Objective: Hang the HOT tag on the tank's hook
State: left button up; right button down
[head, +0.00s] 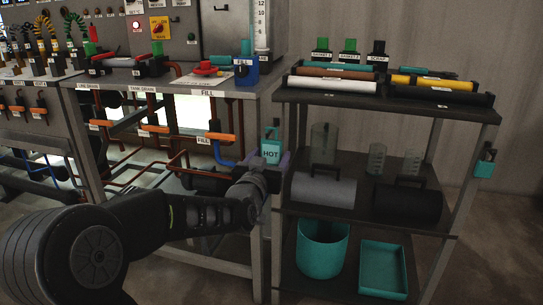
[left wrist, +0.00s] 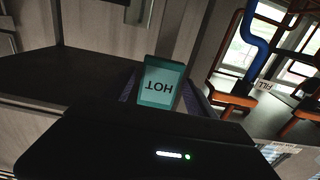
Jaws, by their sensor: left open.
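The HOT tag (head: 271,152) is a small teal tag with dark lettering, upright at the left post of the shelf rack. My left gripper (head: 268,164) is at the tag, with its fingers open around the tag's sides. In the left wrist view the tag (left wrist: 161,84) appears upside down between the two purplish fingers (left wrist: 160,98). What the tag hangs from is too small to make out. A grey tank (head: 230,28) with a white level scale stands at the top; I cannot make out its hook. My right gripper is out of view.
The shelf rack (head: 385,105) holds rolls, clear beakers, a teal bin (head: 322,248) and a teal tray (head: 384,268). Another teal tag (head: 485,163) is on its right post.

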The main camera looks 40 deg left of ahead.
pick_arm(q)
jog(key=shift+w+a, duration=0.2)
jog(key=shift+w, duration=0.35)
dwell(0.4)
grip_shut()
dwell(0.5)
